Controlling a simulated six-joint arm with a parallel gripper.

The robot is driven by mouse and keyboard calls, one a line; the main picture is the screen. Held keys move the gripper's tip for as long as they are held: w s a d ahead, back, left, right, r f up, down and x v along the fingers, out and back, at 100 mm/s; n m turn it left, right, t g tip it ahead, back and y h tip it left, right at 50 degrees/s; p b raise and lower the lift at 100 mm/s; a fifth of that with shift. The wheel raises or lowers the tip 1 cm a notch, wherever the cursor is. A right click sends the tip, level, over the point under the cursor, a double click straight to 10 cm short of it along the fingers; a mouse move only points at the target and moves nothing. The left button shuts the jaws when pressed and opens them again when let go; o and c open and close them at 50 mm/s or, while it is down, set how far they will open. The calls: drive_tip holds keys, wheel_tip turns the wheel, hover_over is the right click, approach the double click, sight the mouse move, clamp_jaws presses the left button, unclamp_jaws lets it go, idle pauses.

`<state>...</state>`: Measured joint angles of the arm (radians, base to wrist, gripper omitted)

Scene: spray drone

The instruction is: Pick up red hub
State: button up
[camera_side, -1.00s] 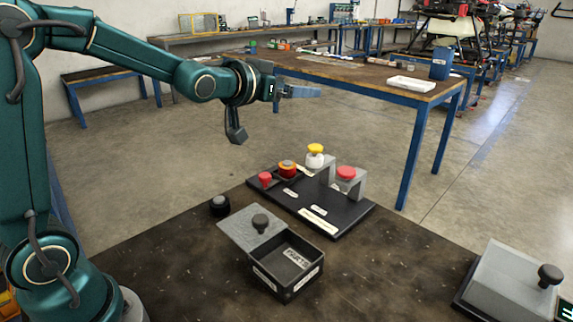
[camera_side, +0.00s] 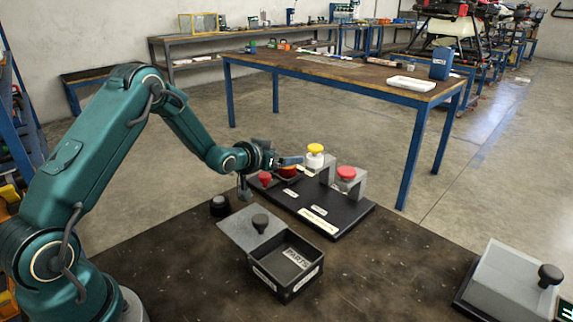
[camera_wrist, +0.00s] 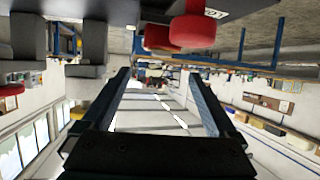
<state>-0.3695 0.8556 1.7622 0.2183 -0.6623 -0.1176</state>
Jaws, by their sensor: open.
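A black board (camera_side: 330,215) carries several parts. A red round cap (camera_side: 346,173) sits on a grey bracket at its right. A small red cone-shaped piece (camera_side: 265,178) stands at its left, and a dark red round piece (camera_side: 287,171) sits beside it, partly hidden by my gripper. Which one is the red hub I cannot tell. My gripper (camera_side: 298,160) is open and level, at the board's left rear, its fingers pointing right. In the wrist view, my open fingers (camera_wrist: 160,77) hold nothing; a large red round part (camera_wrist: 196,32) is at the top.
A yellow-capped white piece (camera_side: 315,156) stands close to my fingertips, by a grey bracket. In front are an open black parts box (camera_side: 288,282), its grey lid (camera_side: 252,232) and a black knob (camera_side: 219,206). A grey knobbed cover (camera_side: 510,282) is at right.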

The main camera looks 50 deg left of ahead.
sight(282, 179)
drive_tip(key=shift+f, duration=0.45)
wheel_tip(282, 179, down, 3)
drive_tip(key=shift+r, duration=0.2)
drive_tip(key=shift+w+a, duration=0.1)
drive_tip(key=shift+w, duration=0.4)
drive_tip(key=shift+x, duration=0.9)
drive_tip(key=shift+r, duration=0.1)
clamp_jaws()
